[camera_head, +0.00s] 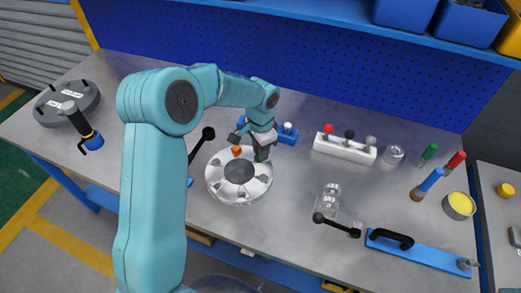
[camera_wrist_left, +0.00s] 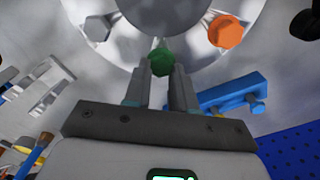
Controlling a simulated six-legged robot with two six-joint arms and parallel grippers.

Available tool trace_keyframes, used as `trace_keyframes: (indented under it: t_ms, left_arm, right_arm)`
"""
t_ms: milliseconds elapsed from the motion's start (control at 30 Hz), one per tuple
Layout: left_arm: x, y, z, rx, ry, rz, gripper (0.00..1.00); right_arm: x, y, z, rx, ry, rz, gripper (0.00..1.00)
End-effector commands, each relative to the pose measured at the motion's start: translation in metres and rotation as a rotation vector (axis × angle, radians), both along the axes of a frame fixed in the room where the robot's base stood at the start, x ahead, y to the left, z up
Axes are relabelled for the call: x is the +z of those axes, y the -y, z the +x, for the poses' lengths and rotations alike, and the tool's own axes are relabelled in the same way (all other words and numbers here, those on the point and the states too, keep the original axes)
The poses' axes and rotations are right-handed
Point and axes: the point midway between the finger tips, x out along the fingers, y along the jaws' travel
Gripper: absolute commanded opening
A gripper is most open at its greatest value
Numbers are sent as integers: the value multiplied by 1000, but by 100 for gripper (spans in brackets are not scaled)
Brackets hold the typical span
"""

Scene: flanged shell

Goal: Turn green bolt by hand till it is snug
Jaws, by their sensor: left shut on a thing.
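The silver flanged shell (camera_head: 217,186) lies on the grey workbench, a round ring with a dark centre. The green bolt (camera_wrist_left: 161,62) stands at its flange, and its hex head sits between the fingertips of my left gripper (camera_wrist_left: 168,75). In the head view my left gripper (camera_head: 261,151) points down at the right rim of the shell, shut on the green bolt, which is mostly hidden there. An orange bolt (camera_wrist_left: 225,31) sits in the flange; it also shows in the head view (camera_head: 236,150). A grey bolt (camera_wrist_left: 97,28) shows opposite it. My right gripper is not in view.
A blue block (camera_head: 287,138) with a pale bolt stands close behind the gripper. A white rack (camera_head: 345,150) with red, black and grey knobs is to its right. Clear jars (camera_head: 329,200) and a blue bar (camera_head: 425,254) are at front right. A black-knobbed lever (camera_head: 200,146) is left of the shell.

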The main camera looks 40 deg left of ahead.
Motion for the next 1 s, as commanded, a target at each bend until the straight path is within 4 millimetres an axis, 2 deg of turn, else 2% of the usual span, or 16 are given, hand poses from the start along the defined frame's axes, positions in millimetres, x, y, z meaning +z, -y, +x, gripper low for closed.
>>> trace_keyframes:
  t_ms: [600, 1000]
  left_arm:
    - [5, 1, 1, -572, 12, 5, 0]
    - [6, 1, 0, -828, 13, 6, 0]
  right_arm:
    - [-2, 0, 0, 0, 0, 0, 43]
    - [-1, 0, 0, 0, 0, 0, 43]
